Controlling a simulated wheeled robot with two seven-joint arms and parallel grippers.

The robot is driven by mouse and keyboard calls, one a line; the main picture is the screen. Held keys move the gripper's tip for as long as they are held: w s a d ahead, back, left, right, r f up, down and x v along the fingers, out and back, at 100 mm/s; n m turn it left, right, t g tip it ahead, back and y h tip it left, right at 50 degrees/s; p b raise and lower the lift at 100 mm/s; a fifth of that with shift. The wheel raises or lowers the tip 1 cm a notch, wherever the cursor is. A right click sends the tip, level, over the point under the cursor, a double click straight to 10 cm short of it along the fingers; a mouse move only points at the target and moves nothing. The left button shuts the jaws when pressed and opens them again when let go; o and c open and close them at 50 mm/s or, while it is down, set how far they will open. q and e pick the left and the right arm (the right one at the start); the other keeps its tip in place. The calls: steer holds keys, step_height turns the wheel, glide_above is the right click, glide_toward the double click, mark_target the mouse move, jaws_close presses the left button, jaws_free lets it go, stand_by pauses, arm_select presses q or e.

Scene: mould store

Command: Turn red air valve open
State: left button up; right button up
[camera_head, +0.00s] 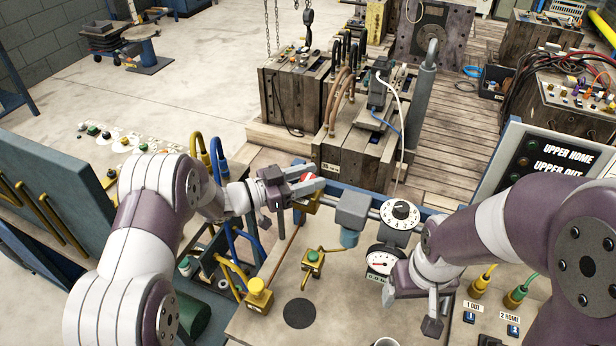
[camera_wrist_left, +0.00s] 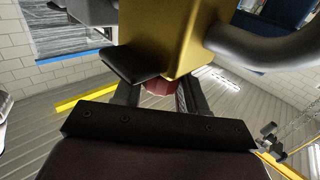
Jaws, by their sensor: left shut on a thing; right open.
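The red air valve (camera_head: 307,178) shows as a small red part between the fingers of my left gripper (camera_head: 306,180). In the left wrist view the red knob (camera_wrist_left: 158,88) sits under a yellow valve body (camera_wrist_left: 180,35), with a finger on each side of it. My left gripper is shut on the red knob. Most of the knob is hidden by the fingers and the yellow body, so its turn position cannot be told. My right gripper (camera_head: 436,312) is open and empty over the front right of the bench, pointing down.
A grey filter unit with a blue bowl (camera_head: 350,212), a white dial (camera_head: 400,213) and a pressure gauge (camera_head: 383,262) stand right of the valve. A sign panel (camera_head: 545,165) rises at right.

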arm_select(q)
steer(key=shift+r+n+t, duration=0.1)
steer(key=shift+n+t, duration=0.2)
steer(key=shift+t, duration=0.1)
steer(key=n+t+y+b, duration=0.1)
steer(key=n+t+y, duration=0.1)
steer(key=t, duration=0.1)
steer(key=shift+d+n+t+y+b, duration=0.1)
steer(key=shift+n+t+y+b, duration=0.55)
steer(key=shift+n+t+y, duration=0.4)
steer(key=n+t+y+b, duration=0.2)
steer(key=y, duration=0.1)
steer(key=n+t+y+b, duration=0.2)
steer(key=y, duration=0.1)
steer(key=shift+n, duration=0.25)
steer(key=n+t+y+b, duration=0.1)
steer(key=n+y, duration=0.1)
steer(key=y, duration=0.2)
steer(key=shift+n+b, duration=0.3)
steer(key=shift+b, duration=0.05)
steer(key=n+y, duration=0.2)
steer(key=y, duration=0.2)
steer(key=shift+r+n, duration=0.1)
steer(key=shift+n, duration=0.2)
steer(key=shift+r+n+g+y+p, duration=0.1)
steer(key=shift+n+g+y+p, duration=0.4)
steer(key=shift+n+y, duration=1.55)
steer(key=shift+y, duration=0.8)
